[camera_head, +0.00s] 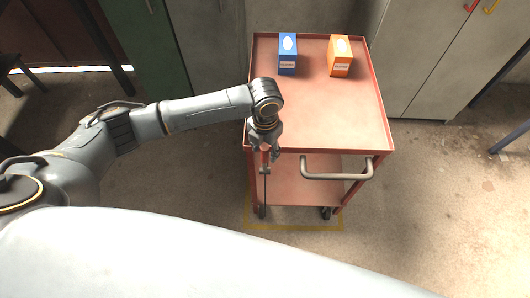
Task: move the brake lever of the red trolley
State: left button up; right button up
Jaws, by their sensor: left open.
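The red trolley (320,115) stands in front of me, its grey handle (336,177) on the near side. A thin dark upright rod (265,188), which looks like the brake lever, runs down near the trolley's near left corner toward a wheel. My left gripper (266,157) is open and points down at this corner, over the upper end of the rod. The fingers partly hide that end, and I cannot tell whether they touch it. My right gripper is not in view.
A blue box (287,55) and an orange box (340,56) stand on the far part of the trolley's top. Grey cabinets (425,60) stand behind. A yellow floor marking (295,229) lies around the trolley's base. The floor to the right is mostly clear.

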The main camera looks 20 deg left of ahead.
pick_arm(q)
jog(key=shift+f, duration=2)
grip_shut()
